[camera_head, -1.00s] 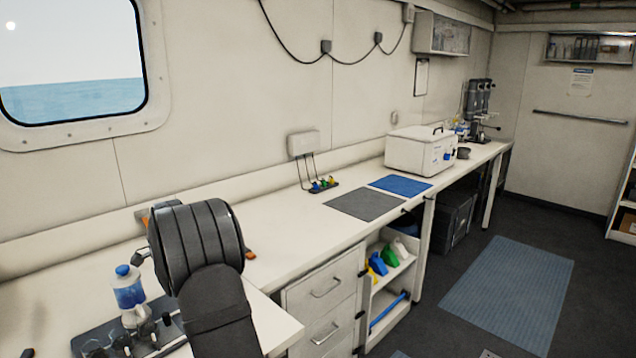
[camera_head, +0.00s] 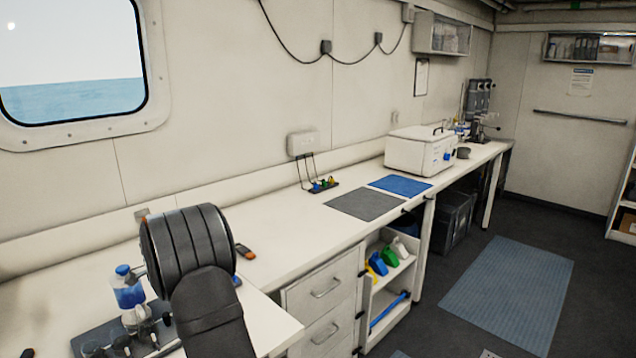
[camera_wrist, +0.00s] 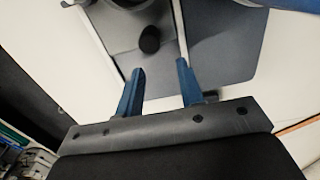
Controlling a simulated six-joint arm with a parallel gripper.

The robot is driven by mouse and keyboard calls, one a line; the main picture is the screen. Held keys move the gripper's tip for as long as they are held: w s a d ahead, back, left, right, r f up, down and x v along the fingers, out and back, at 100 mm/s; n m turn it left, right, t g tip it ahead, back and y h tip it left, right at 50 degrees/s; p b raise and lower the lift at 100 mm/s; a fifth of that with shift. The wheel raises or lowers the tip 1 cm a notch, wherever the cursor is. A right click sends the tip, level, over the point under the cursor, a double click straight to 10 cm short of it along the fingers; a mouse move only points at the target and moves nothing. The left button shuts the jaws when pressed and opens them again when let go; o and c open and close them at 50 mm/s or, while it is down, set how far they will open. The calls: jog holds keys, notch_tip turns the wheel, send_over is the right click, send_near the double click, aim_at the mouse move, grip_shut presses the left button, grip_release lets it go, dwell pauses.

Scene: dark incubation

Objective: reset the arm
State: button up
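My gripper (camera_wrist: 158,92) shows in the wrist view with its two blue fingers spread apart and nothing between them. It is open, above a grey surface with a dark round knob (camera_wrist: 149,40) beyond the fingertips. In the head view my dark arm is at the lower left over the bench, and it hides the gripper.
A blue-and-clear bottle (camera_head: 128,290) stands on a dark tray (camera_head: 92,340) beside my arm. An orange-and-black item (camera_head: 245,252) lies on the white bench (camera_head: 290,225). Grey (camera_head: 364,204) and blue (camera_head: 400,186) mats and a white box (camera_head: 420,152) are farther along.

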jog(key=shift+w+d, duration=0.25)
jog(key=shift+w, duration=0.05)
jog(key=shift+w+d+r, duration=0.55)
jog(key=shift+w+r, duration=0.1)
jog(key=shift+r, duration=0.05)
jog(key=shift+s+a+f, duration=0.1)
jog(key=shift+s+f, duration=0.05)
jog(key=shift+f, duration=0.3)
jog(key=shift+s+a+f, duration=0.1)
jog(key=shift+s+f, duration=0.05)
jog(key=shift+f, duration=0.25)
jog(key=s+a, duration=0.3)
jog(key=shift+s+a+r, duration=0.1)
jog(key=shift+s+a, duration=0.2)
jog(key=shift+s, duration=0.1)
jog(key=w+d, duration=0.4)
jog(key=shift+w+d, duration=0.2)
jog(key=shift+w, duration=0.1)
notch_tip(320, 180, up, 4)
jog(key=shift+s+a+r, duration=0.1)
jog(key=shift+a, duration=0.05)
jog(key=shift+r, duration=0.65)
